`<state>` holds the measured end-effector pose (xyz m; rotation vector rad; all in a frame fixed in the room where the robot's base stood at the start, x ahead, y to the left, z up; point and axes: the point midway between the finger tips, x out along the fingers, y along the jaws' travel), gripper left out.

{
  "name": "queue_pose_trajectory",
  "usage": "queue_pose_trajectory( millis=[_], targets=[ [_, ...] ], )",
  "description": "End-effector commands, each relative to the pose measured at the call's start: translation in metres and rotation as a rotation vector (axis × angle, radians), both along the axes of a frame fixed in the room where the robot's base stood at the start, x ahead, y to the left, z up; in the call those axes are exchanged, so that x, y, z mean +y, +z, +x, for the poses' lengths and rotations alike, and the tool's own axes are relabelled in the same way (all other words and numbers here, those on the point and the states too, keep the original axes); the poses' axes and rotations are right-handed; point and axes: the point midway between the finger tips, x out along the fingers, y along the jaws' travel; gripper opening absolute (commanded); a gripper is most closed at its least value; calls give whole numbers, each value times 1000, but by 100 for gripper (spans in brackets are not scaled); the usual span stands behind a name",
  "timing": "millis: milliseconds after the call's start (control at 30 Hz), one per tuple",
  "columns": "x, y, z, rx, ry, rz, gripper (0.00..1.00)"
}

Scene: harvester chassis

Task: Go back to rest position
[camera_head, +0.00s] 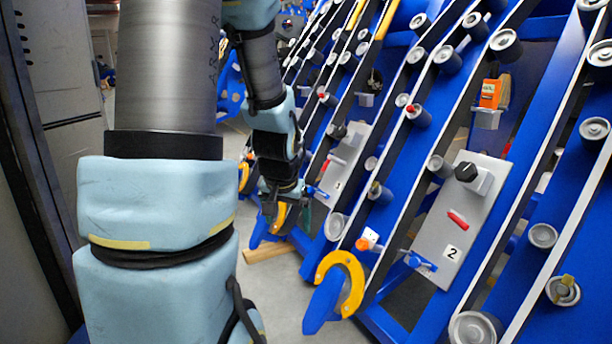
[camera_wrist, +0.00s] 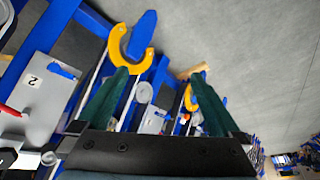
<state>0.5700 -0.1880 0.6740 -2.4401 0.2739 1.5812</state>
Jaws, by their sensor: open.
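My gripper shows in the wrist view (camera_wrist: 150,100) as two dark green fingers spread wide apart, with nothing between them but the background. In the head view my gripper (camera_head: 285,212) hangs low at the end of my arm, left of the blue chassis (camera_head: 400,150), and is partly hidden by the wrist. A yellow hook-shaped part (camera_head: 342,280) on a blue piece stands at the chassis's lower edge; it also shows beyond the left finger in the wrist view (camera_wrist: 118,52).
A grey panel marked 2 (camera_head: 462,222) with a black knob and red handle is on the chassis. An orange device (camera_head: 490,95) sits higher up. A wooden piece (camera_head: 268,252) lies on the grey floor (camera_head: 270,290). A grey cabinet (camera_head: 65,100) stands at the left.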

Motion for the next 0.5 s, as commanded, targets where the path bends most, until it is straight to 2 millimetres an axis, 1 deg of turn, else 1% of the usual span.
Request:
queue_pose_trajectory(
  millis=[33, 67, 100, 167, 200, 267, 300, 500],
  targets=[
    [8, -2, -23, 56, 43, -4, 100],
    [12, -3, -36, 89, 67, -7, 100],
    [16, -5, -53, 134, 98, -12, 100],
    [21, -7, -78, 197, 138, -21, 100],
    [24, -8, -95, 238, 165, -28, 100],
    [26, -8, -119, 297, 201, -38, 100],
    [25, 10, -113, 287, 192, -37, 100],
    [25, 52, -111, 285, 189, -35, 100]
  ],
)
